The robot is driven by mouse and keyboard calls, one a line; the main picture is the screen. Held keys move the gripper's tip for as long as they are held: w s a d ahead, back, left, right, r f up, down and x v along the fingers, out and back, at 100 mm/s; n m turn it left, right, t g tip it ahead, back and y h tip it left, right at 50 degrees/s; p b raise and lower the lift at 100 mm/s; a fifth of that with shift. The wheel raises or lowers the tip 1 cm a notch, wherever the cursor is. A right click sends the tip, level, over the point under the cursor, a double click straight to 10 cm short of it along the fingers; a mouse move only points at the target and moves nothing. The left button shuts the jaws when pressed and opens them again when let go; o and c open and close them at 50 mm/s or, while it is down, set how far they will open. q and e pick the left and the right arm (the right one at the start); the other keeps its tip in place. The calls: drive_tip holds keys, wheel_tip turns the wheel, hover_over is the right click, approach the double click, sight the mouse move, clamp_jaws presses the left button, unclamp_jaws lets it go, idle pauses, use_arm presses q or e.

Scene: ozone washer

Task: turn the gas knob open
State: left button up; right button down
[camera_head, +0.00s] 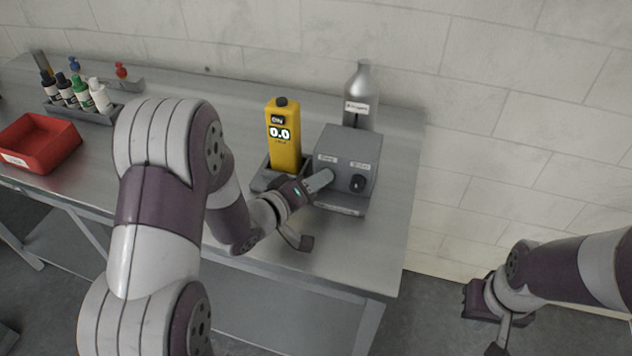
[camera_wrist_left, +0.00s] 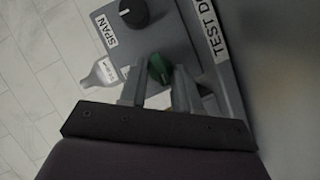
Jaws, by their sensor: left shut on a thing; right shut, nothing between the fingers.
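A grey control box (camera_head: 349,150) stands on the bench's right end. It has two knobs on its sloped face: a black knob (camera_head: 357,183) on the right, and one at the left that my left gripper hides in the head view. My left gripper (camera_head: 325,178) reaches the box from the left. In the left wrist view its fingers (camera_wrist_left: 160,90) are shut on a green knob (camera_wrist_left: 160,68). The black knob beside the SPAN label (camera_wrist_left: 132,13) is apart from the fingers. The green knob's own label is not readable. My right gripper (camera_head: 474,299) is shut and empty, away from the bench.
A yellow meter (camera_head: 283,138) reading 0.0 stands in a grey holder close behind my left gripper. A grey gas bottle (camera_head: 360,88) stands behind the box. A red bin (camera_head: 40,142) and several small bottles (camera_head: 80,92) are at the left.

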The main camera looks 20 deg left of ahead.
use_arm(q)
drive_tip(key=shift+r, duration=0.1)
drive_tip(key=shift+r+m+y+p, duration=0.1)
drive_tip(key=shift+m+y+p, duration=0.3)
drive_tip(key=shift+m+p, duration=0.2)
drive_tip(key=shift+d+m+g+y+p, duration=0.15)
drive_tip(key=shift+m+g+y+p, duration=0.2)
drive_tip(key=shift+m+y, duration=0.4)
drive_tip(key=shift+d+m+g+y, duration=0.1)
drive_tip(key=shift+m+g+y, duration=0.15)
drive_tip(key=shift+m, duration=0.5)
drive_tip(key=shift+d+m+y+b, duration=0.2)
drive_tip(key=shift+m+y+b, duration=0.4)
drive_tip(key=shift+m+y, duration=0.45)
drive_tip(key=shift+d+r+m+y, duration=0.15)
drive_tip(key=shift+m+y, duration=0.6)
drive_tip(key=shift+m, duration=0.1)
drive_tip(key=shift+d+m+y+p, duration=0.15)
drive_tip(key=shift+m+y+p, duration=0.75)
drive_tip(key=shift+m+p, duration=0.15)
drive_tip(key=shift+d+m+y+p, duration=0.1)
drive_tip(key=shift+m+y+p, duration=0.55)
drive_tip(key=shift+p, duration=0.15)
